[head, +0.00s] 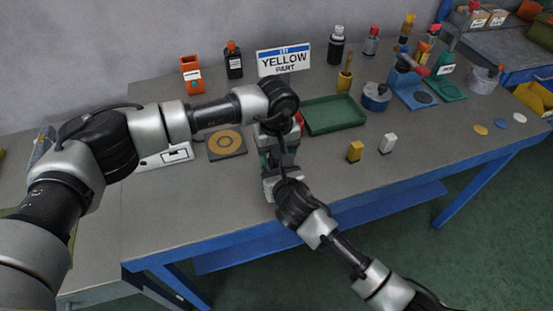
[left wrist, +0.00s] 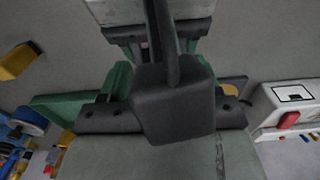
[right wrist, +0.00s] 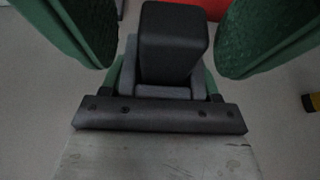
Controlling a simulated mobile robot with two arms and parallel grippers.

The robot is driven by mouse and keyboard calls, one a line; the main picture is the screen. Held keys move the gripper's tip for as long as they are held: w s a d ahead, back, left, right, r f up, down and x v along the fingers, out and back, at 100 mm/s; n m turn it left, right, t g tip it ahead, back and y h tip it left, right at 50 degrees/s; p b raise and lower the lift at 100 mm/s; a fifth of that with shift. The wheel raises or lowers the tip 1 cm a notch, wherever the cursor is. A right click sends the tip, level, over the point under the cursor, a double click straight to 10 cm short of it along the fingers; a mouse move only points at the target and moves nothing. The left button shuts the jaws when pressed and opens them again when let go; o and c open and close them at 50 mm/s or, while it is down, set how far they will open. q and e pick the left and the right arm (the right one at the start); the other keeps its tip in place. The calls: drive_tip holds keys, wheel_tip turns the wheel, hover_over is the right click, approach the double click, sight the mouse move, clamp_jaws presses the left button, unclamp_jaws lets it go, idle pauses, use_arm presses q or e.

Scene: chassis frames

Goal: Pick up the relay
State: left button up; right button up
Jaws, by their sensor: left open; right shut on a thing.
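A dark box-shaped block, which I take to be the relay (right wrist: 174,42), is between the narrow green fingers of my right gripper (right wrist: 160,80), which is shut on it. In the left wrist view the dark block (left wrist: 178,105) shows in front of my left gripper (left wrist: 165,85), with a dark strip running up from it. My left gripper is open; its wide green pads stand apart on both sides in the right wrist view. In the head view my right gripper (head: 275,160) and left gripper (head: 276,130) meet above the table's front part, and the arms hide the block.
A yellow block (head: 355,151) and a white block (head: 388,144) stand to the right. A YELLOW PART sign (head: 284,61) stands behind.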

use_arm(q)
drive_tip(key=shift+f, duration=0.5)
drive_tip(key=c, duration=1)
wheel_tip(320, 180, up, 10)
drive_tip(key=shift+r, duration=0.1)
use_arm(e)
drive_tip(key=o, duration=1.1)
drive_tip(key=shift+s, duration=0.1)
